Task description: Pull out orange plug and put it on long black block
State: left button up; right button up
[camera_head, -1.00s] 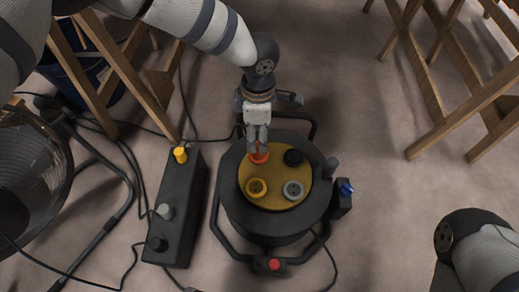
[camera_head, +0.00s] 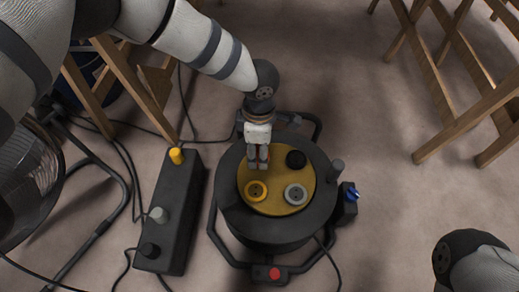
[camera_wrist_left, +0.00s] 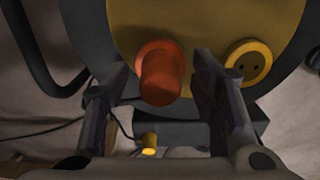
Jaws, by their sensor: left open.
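The orange plug (camera_wrist_left: 160,78) stands in its orange-rimmed socket on the yellow disc of the cable reel (camera_head: 240,222). My left gripper (camera_head: 258,166) is over the disc, pointing down, and hides nearly all of the plug in the head view. In the left wrist view my left gripper (camera_wrist_left: 160,92) is open, with one finger on each side of the plug and gaps between. The long black block (camera_head: 175,216) lies on the floor left of the reel. It carries a yellow plug (camera_head: 176,156), a grey plug (camera_head: 158,215) and a black plug (camera_head: 149,250). My right gripper is out of view.
The disc also has a yellow socket (camera_head: 256,191), a grey socket (camera_head: 295,194) and a black one (camera_head: 296,158). A blue plug (camera_head: 349,191) is at the reel's right side. Cables run around the block. Wooden trestles (camera_head: 470,110) stand at both sides.

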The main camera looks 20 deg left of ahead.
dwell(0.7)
pick_arm(q)
grip_shut()
jog(key=shift+r+p, duration=1.8)
jog(key=shift+r, duration=1.2)
